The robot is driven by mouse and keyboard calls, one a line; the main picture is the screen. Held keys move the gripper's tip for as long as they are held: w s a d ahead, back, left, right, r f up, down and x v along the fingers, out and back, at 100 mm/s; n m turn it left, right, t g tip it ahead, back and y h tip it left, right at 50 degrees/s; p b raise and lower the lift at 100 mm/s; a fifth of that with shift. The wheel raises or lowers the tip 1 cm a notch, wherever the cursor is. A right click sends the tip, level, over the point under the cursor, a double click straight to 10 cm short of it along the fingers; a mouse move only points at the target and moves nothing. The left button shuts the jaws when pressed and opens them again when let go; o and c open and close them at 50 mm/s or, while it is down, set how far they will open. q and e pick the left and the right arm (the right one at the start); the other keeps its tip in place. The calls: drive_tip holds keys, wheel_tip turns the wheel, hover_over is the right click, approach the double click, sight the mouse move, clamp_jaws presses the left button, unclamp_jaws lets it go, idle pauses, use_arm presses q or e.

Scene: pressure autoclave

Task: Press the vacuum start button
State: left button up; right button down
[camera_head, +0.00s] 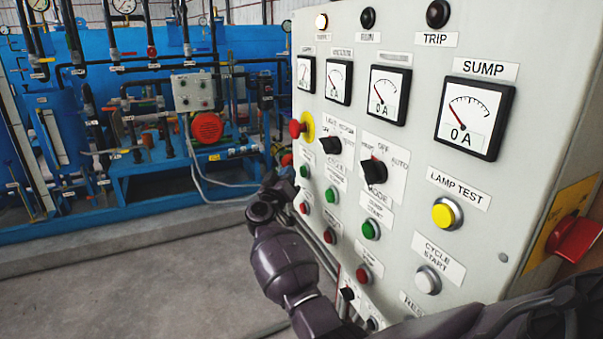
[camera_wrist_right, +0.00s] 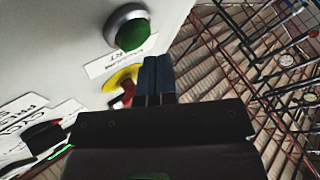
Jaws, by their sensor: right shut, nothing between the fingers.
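The grey-white control panel (camera_head: 405,178) fills the right of the head view. A green button (camera_head: 304,171) at its left edge appears to be the vacuum start button; its label is too small to read there. My right gripper (camera_head: 290,184) is just left of and below this button, partly hidden by its own wrist. In the right wrist view, the shut, empty dark fingers (camera_wrist_right: 158,76) are beside a green button (camera_wrist_right: 132,34) with a partly readable START label. I cannot tell whether they touch the panel. My left gripper is not in view.
A red emergency stop (camera_head: 296,128) on a yellow collar sits above the green button. Other green and red buttons, black selector knobs (camera_head: 373,171) and a yellow lamp test button (camera_head: 446,213) are close by. Blue machinery (camera_head: 130,130) stands behind, with open floor before it.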

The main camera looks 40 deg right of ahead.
idle(0.8)
drive_tip(key=shift+d, duration=0.1)
drive_tip(key=shift+s+d+p, duration=0.1)
drive_tip(key=shift+d+p, duration=0.25)
drive_tip(key=shift+p, duration=0.35)
drive_tip(key=shift+d, duration=0.1)
